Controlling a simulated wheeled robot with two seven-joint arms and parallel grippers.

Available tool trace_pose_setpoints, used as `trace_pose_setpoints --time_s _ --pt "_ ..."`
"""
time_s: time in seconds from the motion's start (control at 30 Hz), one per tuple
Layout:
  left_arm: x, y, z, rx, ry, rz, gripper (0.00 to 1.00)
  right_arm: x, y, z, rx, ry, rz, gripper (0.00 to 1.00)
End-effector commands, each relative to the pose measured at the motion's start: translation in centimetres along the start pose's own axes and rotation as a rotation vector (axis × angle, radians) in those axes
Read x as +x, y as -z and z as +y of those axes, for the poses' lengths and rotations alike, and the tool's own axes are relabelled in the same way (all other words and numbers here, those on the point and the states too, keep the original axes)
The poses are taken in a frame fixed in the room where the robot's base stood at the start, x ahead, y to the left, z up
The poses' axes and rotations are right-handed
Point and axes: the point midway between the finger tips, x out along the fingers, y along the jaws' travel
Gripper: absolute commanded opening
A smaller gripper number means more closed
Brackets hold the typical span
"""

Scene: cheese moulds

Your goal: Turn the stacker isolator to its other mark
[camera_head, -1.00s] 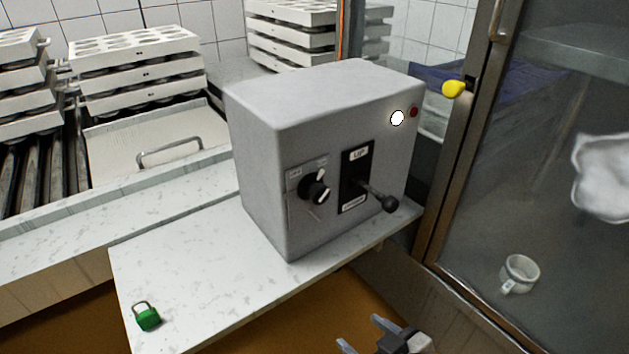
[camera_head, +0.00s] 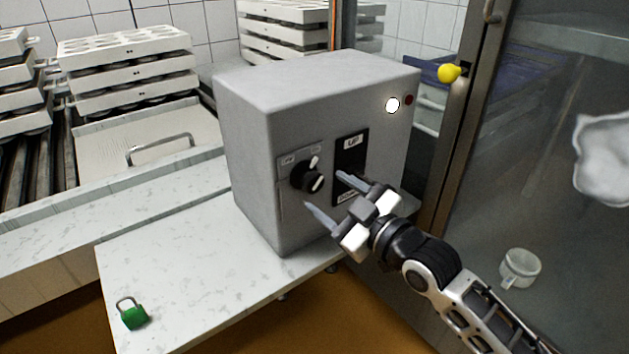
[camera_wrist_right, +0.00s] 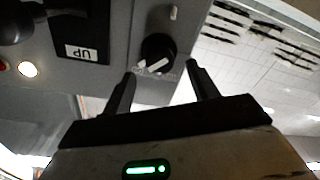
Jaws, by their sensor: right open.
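The isolator is a black rotary knob (camera_head: 307,178) with a white pointer bar, on the front of a grey control box (camera_head: 258,150). Small labels sit on the plate above it, too small to read. My right gripper (camera_head: 322,190) is open and empty, in front of the knob, its two fingers pointing at the box face. In the right wrist view the knob (camera_wrist_right: 158,50) lies just beyond and between the fingertips (camera_wrist_right: 161,70), with no clear contact. My left gripper is not in view.
Right of the knob is a black UP plate (camera_head: 351,150); my gripper hides its lever in the head view. A lit white lamp (camera_head: 392,105) is above. A green padlock (camera_head: 133,315) lies on the counter (camera_head: 190,265). A glass door (camera_head: 540,200) stands right.

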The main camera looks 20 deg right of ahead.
Motion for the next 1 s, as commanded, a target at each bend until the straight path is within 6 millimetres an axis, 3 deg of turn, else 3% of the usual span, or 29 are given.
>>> trace_pose_setpoints --time_s 0.1,0.3,0.67,0.7,0.83,1.0 --pt "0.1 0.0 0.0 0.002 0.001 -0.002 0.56 2.3 0.1 0.1 0.003 -0.002 0.003 0.59" --pt "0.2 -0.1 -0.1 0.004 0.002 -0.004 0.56 4.6 0.0 0.0 0.002 -0.001 0.001 0.59" --pt "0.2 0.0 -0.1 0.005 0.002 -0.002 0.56 5.2 0.0 0.0 0.001 0.0 0.0 0.59" --pt "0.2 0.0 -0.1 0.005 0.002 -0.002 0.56 5.2 0.0 0.0 0.001 0.0 0.0 0.56" --pt "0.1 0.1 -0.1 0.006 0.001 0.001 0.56 5.2 -0.1 -0.1 0.002 0.002 -0.001 0.23" --pt "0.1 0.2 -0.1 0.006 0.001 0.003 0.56 5.2 -0.1 -0.3 0.002 0.005 -0.002 0.23"
